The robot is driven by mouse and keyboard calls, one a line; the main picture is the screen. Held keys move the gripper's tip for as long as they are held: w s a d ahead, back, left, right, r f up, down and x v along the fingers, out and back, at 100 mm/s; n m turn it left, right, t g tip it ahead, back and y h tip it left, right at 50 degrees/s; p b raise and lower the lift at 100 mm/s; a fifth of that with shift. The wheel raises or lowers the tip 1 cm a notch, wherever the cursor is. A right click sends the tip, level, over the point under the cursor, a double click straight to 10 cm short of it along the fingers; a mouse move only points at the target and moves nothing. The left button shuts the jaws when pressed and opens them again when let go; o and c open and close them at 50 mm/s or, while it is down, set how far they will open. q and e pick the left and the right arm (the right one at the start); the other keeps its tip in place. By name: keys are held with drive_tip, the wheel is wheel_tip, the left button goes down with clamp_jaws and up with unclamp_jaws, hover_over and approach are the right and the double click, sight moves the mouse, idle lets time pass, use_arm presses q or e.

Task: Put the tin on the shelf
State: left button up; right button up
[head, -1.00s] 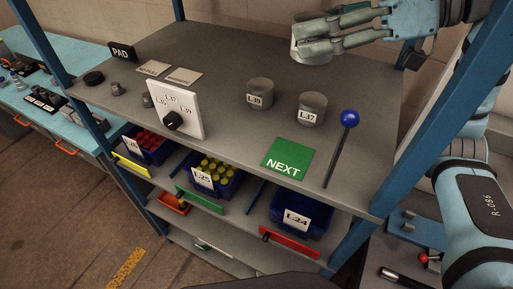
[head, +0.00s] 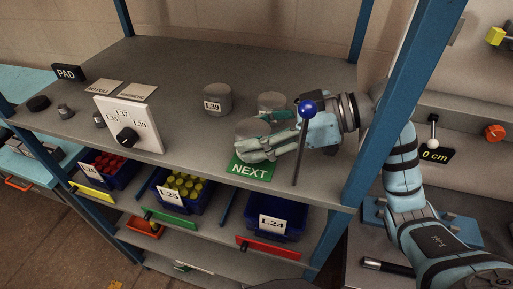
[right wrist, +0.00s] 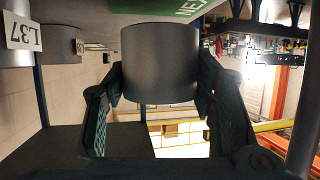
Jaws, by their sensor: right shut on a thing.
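My right gripper (head: 255,145) is shut on a plain grey tin (head: 252,127). In the head view it is above the shelf top (head: 165,62), just behind the green NEXT plate (head: 250,168). In the right wrist view, seen upside down, the tin (right wrist: 160,65) sits between both fingers, close to the green plate (right wrist: 172,8). I cannot tell whether it touches the shelf. A tin marked L39 (head: 217,100) stands to the left. The L37 tin (head: 272,102) stands behind my gripper, partly hidden; its label shows in the right wrist view (right wrist: 22,35). My left gripper is out of view.
A blue-knobbed lever (head: 307,110) rises at the front right, overlapping my right gripper in the head view. A white dial panel (head: 130,122) stands at left. Blue posts (head: 378,140) bound the shelf. The back middle of the shelf is clear.

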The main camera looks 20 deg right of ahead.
wheel_tip(320, 180, down, 3)
drive_tip(key=shift+r+b, duration=0.1)
drive_tip(key=shift+b, duration=0.45)
drive_tip(key=shift+d+r, duration=0.1)
drive_tip(key=shift+r, duration=0.1)
drive_tip(key=shift+c, duration=0.6)
drive_tip(key=o, duration=1.2)
drive_tip(key=shift+p, duration=0.3)
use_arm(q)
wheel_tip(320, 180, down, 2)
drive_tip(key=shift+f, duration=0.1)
use_arm(e)
drive_tip(key=shift+d+r, duration=0.15)
drive_tip(key=shift+d, duration=0.1)
drive_tip(key=b+v, duration=0.3)
drive_tip(key=v, duration=0.7)
drive_tip(key=shift+s+d+b, duration=0.2)
drive_tip(key=shift+d+b, duration=0.1)
drive_tip(key=shift+d, duration=0.05)
drive_tip(key=shift+s+d+r, duration=0.15)
drive_tip(key=shift+d+r, duration=0.1)
drive_tip(key=shift+r, duration=0.05)
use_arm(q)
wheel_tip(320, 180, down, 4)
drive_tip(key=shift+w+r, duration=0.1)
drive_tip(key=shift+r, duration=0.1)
